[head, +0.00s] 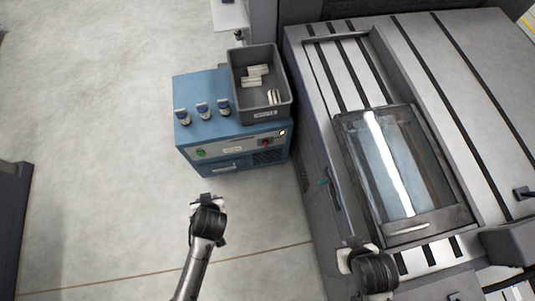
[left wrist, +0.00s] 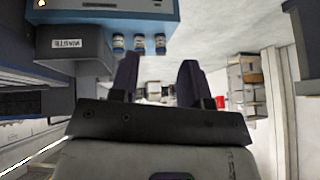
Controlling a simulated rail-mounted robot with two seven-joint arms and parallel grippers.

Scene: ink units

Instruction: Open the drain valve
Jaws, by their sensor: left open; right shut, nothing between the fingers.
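I cannot tell for sure which part is the drain valve. A small green part (head: 323,182) shows on the left side of the press, and a red knob (head: 266,142) sits on the front of the blue cabinet (head: 225,143). My left gripper (head: 205,199) is over the floor in front of the cabinet, apart from it. In the left wrist view its two dark fingers (left wrist: 158,78) are spread with nothing between them. My right gripper (head: 345,258) is by the press's lower left edge, shut and empty, its fingertips hard to make out.
A grey bin (head: 284,113) marked waste holds several pale pieces and stands on the cabinet. Three small bottles (head: 203,110) stand on the cabinet's left side. A glass-covered frame (head: 400,165) lies on the press bed (head: 412,75). The floor (head: 90,130) at left is clear.

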